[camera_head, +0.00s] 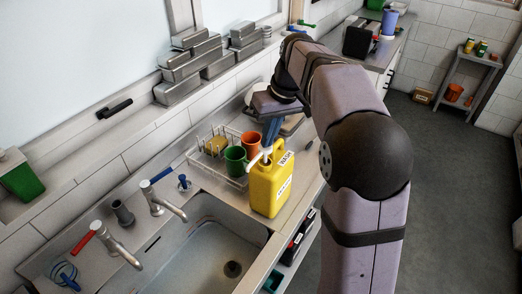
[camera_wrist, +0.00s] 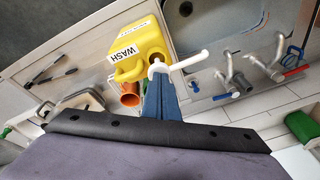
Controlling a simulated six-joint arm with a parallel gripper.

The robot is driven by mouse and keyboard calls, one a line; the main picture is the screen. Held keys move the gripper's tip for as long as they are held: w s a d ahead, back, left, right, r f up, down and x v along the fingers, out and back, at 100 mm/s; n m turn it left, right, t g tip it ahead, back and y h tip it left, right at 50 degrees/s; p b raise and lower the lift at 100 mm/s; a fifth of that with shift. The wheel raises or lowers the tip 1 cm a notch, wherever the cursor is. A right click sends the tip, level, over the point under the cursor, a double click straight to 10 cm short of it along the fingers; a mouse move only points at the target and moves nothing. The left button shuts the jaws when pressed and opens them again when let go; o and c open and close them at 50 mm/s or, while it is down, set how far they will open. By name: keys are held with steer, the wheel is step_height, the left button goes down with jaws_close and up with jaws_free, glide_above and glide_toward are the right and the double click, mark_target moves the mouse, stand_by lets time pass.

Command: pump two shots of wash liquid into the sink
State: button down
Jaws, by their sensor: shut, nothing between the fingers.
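The yellow wash bottle (camera_head: 266,188) stands upright on the counter beside the sink (camera_head: 205,250). It also shows in the wrist view (camera_wrist: 138,40) with its WASH label. Its white pump (camera_head: 265,156) has a spout pointing over the sink side; the pump head (camera_wrist: 157,68) and spout show clearly in the wrist view. My gripper (camera_head: 267,146) is shut and empty, its blue fingers pointing down just above the pump head. In the wrist view the fingertips (camera_wrist: 157,77) overlap the pump head; I cannot tell whether they touch it.
A dish rack (camera_head: 205,160) with a green cup (camera_head: 236,162) and an orange cup (camera_head: 251,143) stands behind the bottle. Two taps (camera_head: 160,200) line the sink's back edge. Metal pans (camera_head: 190,62) sit on the ledge. The sink basin is clear except for its drain (camera_head: 232,269).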

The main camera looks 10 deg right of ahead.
steer(key=shift+f, duration=0.3)
stand_by(0.4)
steer(key=shift+f+b, duration=0.9)
steer(key=shift+f, duration=0.2)
steer(key=shift+r, duration=0.25)
stand_by(1.5)
steer(key=shift+r+p, duration=1.25)
steer(key=shift+p, duration=0.1)
steer(key=shift+f, duration=0.25)
